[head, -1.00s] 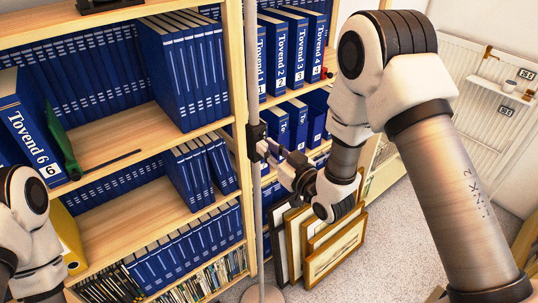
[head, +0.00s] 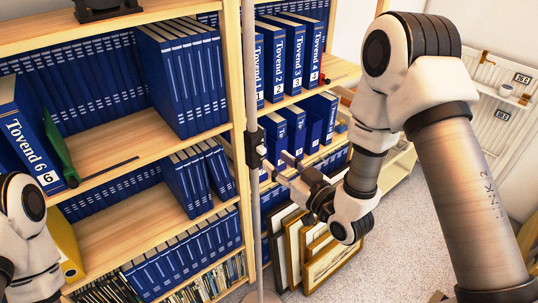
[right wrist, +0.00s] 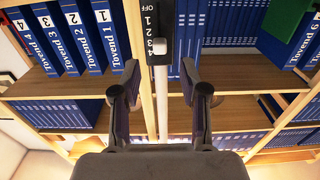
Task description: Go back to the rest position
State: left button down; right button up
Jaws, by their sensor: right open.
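My right gripper (head: 281,164) is open and empty, just right of a grey upright pole (head: 251,70). A black switch box (head: 252,146) is fixed on the pole, with a small pale knob on its right side. The fingertips stand a little apart from the knob. In the right wrist view, my open fingers (right wrist: 160,88) frame the pole, and the box's dial plate (right wrist: 149,20) reads OFF, 1, 2, 3, 4. The pale knob (right wrist: 160,47) sits low on the plate, beside the 4. My left gripper is outside the view; only part of my left arm shows.
A wooden shelf unit (head: 110,137) with rows of blue binders (head: 185,75) stands behind the pole. Several framed prints (head: 330,264) lean on the floor below my right gripper. Speckled floor (head: 405,225) is clear at the right. A white wall panel (head: 495,115) stands beyond.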

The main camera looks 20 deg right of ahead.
jog(key=v, duration=0.2)
jog(key=shift+s+d, duration=0.1)
jog(key=shift+s, duration=0.2)
